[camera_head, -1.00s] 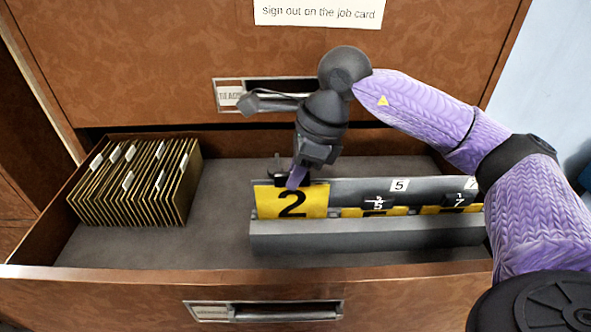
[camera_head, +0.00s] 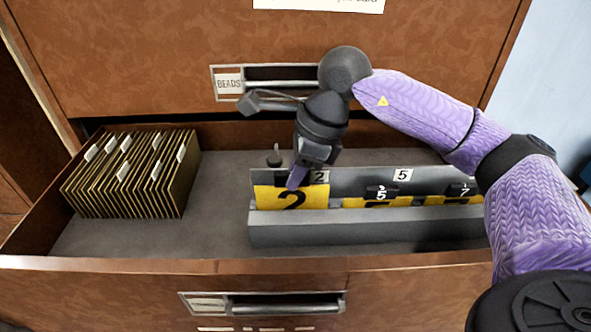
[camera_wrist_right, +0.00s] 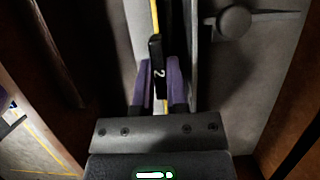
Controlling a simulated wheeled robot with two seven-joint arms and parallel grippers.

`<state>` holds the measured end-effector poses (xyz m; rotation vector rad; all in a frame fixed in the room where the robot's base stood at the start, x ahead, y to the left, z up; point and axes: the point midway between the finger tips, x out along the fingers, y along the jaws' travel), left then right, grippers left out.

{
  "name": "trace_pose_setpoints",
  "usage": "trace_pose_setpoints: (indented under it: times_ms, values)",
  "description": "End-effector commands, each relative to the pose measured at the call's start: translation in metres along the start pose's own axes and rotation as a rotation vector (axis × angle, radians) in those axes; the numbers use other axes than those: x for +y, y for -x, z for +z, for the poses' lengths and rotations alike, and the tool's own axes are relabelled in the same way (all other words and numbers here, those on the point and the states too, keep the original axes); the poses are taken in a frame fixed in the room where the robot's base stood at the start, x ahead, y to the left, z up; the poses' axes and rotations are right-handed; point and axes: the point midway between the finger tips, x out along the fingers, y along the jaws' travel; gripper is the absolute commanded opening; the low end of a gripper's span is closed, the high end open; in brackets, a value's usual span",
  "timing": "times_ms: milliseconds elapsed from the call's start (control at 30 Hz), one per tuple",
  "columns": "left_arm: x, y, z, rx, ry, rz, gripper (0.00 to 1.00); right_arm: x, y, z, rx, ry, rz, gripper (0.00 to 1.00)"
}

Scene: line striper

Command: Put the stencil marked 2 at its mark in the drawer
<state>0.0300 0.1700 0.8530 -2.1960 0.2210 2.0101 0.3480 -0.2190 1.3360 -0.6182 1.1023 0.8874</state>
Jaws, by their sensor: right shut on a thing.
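The yellow stencil marked 2 (camera_head: 278,198) stands upright at the left end of the grey rack (camera_head: 360,232) in the drawer. Its lower part is hidden behind the rack's front wall. My right gripper (camera_head: 297,177) is shut on its black tab, from above. In the right wrist view the purple fingers lie on both sides of the tab (camera_wrist_right: 157,68), which reads 2. A white label with a 2 (camera_head: 319,177) shows on the rack's back wall, just right of the fingers. Whether the stencil rests on the rack's floor is hidden. My left gripper is not in view.
Yellow stencils with black tabs 5 (camera_head: 381,192) and 7 (camera_head: 460,190) stand farther right in the rack. A white 5 label (camera_head: 403,174) is on the back wall. Upright brown cards (camera_head: 130,178) fill the drawer's left side. A dark knob (camera_head: 274,157) stands behind the rack.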

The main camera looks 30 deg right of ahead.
Motion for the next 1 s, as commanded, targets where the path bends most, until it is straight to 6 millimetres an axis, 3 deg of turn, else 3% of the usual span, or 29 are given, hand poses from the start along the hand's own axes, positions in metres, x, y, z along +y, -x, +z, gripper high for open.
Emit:
trace_pose_setpoints:
  times_ms: [1000]
  values:
    - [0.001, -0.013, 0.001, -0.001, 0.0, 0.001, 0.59, 0.0, -0.013, -0.005, 0.0, 0.0, 0.0, 0.0]
